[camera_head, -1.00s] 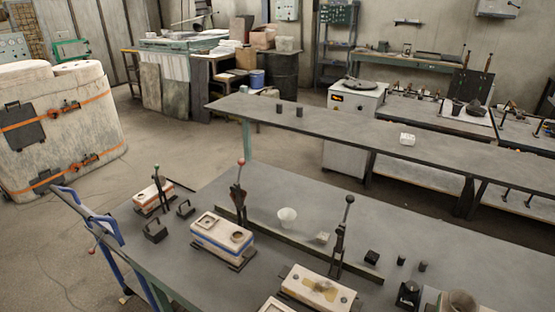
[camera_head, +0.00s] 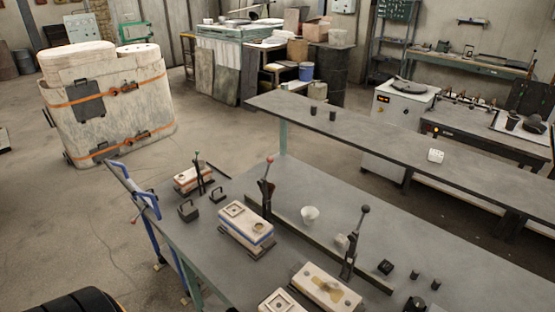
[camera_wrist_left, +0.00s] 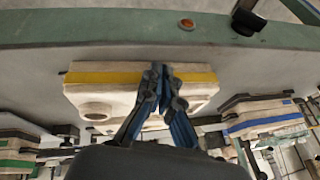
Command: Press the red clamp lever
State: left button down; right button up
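The red-knobbed clamp lever (camera_head: 267,184) stands upright on a dark post behind the blue-banded mould block (camera_head: 245,230) in the head view. A lever with a dark knob (camera_head: 356,238) stands to its right, and a green-knobbed lever (camera_head: 199,172) to its left. In the left wrist view, my left gripper (camera_wrist_left: 160,69) has its blue fingers brought together at the tips, with nothing seen between them. It shows in front of a yellow-banded mould block (camera_wrist_left: 90,92); any contact cannot be told. My left gripper is not in the head view, and my right gripper is in neither view.
A blue handle frame (camera_head: 140,190) is at the table's left end. A long grey bench (camera_head: 380,135) runs behind it.

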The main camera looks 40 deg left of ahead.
pick_arm(q)
jog(key=w+a+r, duration=0.1)
jog(key=w+r, duration=0.1)
jog(key=w+a+r+t+y, duration=0.1)
jog(key=w+a+r, duration=0.1)
jog(key=w, duration=0.1)
jog(key=w+a+r+m+y+p, duration=0.1)
jog(key=w+r, duration=0.1)
jog(key=shift+w+a+r+t, duration=0.25)
jog(key=shift+w+r+t, duration=0.05)
jog(key=shift+r+t, duration=0.1)
jog(key=w+a+r+m+t+y, duration=0.1)
jog(key=w+a+r+m+y, duration=0.1)
jog(key=w+a+r, duration=0.2)
jog(key=w+a+r+m+t+y, duration=0.2)
jog(key=w+a+r, duration=0.3)
jog(key=w+r, duration=0.3)
jog(key=w+a+r+m+t+y+p, duration=0.1)
jog(key=w+a+r+m, duration=0.3)
jog(key=w, duration=0.8)
jog(key=shift+w+a+r+t+y, duration=0.3)
jog(key=shift+a+r+t+y, duration=0.3)
jog(key=shift+r, duration=0.45)
